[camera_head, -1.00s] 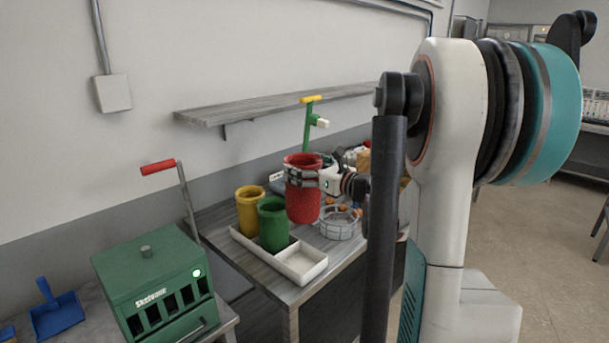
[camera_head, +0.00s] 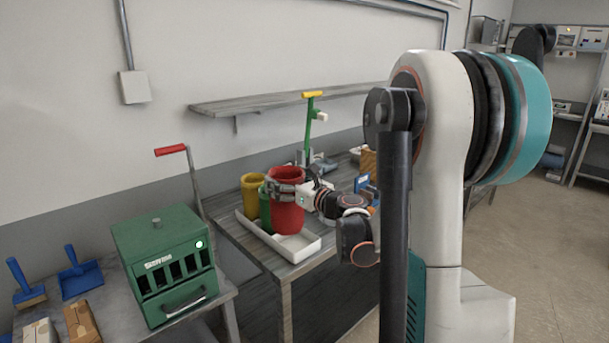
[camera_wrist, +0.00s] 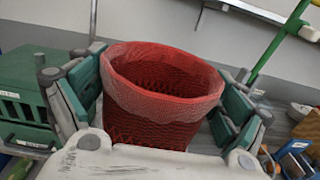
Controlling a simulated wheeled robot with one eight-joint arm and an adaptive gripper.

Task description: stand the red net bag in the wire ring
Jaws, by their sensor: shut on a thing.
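The red net bag (camera_head: 287,218) is a tall, open-topped red mesh cylinder, upright in the head view. My gripper (camera_head: 283,188) is shut around its upper part. In the wrist view the bag (camera_wrist: 160,122) sits between my two fingers, its open mouth towards the camera and its inside apparently empty. In the head view the bag overlaps the white tray (camera_head: 309,244); I cannot tell how far its base is above it. The wire ring is not visible now, probably hidden behind the bag or my arm.
A yellow bag (camera_head: 254,190) and a partly hidden green bag (camera_head: 264,208) stand in the tray, close left of the red one. A green post with a yellow top (camera_head: 310,118) rises behind. A green slotted box (camera_head: 164,262) stands on the left table.

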